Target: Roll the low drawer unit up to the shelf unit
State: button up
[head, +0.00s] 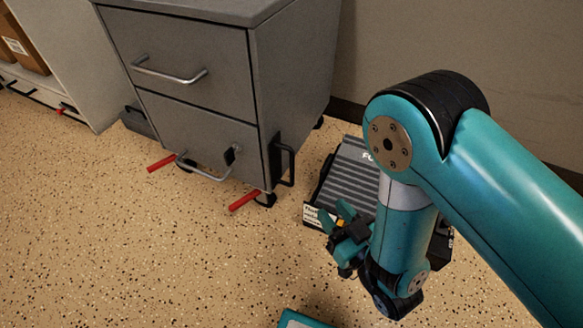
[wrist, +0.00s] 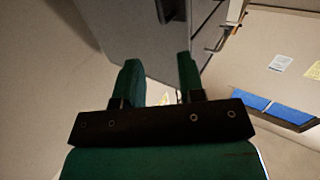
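The low drawer unit (head: 195,65) is grey, with two drawers and bar handles, and stands on casters. Two red pedals (head: 161,162) (head: 244,200) stick out at its front base. A black upright handle (head: 285,163) is on its right side. The shelf unit (head: 75,60) is pale and stands to its left, with a gap between them. My gripper (head: 336,215) is low, right of the drawer unit and apart from it. In the wrist view my gripper (wrist: 158,62) has its fingers apart with nothing held, and the grey drawer unit (wrist: 130,35) shows beyond them.
A black ribbed item (head: 352,180) lies on the floor right of the drawer unit, behind my gripper. A small dark object (head: 137,121) sits in the gap. Cardboard boxes (head: 22,48) stand on the shelf unit. A teal-edged object (head: 298,320) shows at the bottom. The speckled floor in front is clear.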

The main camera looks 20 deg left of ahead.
aim_at(293, 160)
jog(key=b+x, duration=0.6)
jog(key=x, duration=0.7)
jog(key=shift+w+a+f+b, duration=0.1)
jog(key=shift+w+a+b, duration=0.15)
jog(key=shift+b, duration=0.1)
jog(key=shift+w+a+r+p, duration=0.5)
jog(key=shift+a+p, duration=0.25)
jog(key=shift+p, duration=0.45)
jog(key=shift+w+a+f+p, duration=0.25)
jog(key=shift+w+a+p, duration=0.15)
jog(key=shift+w+a, duration=0.1)
grip_shut()
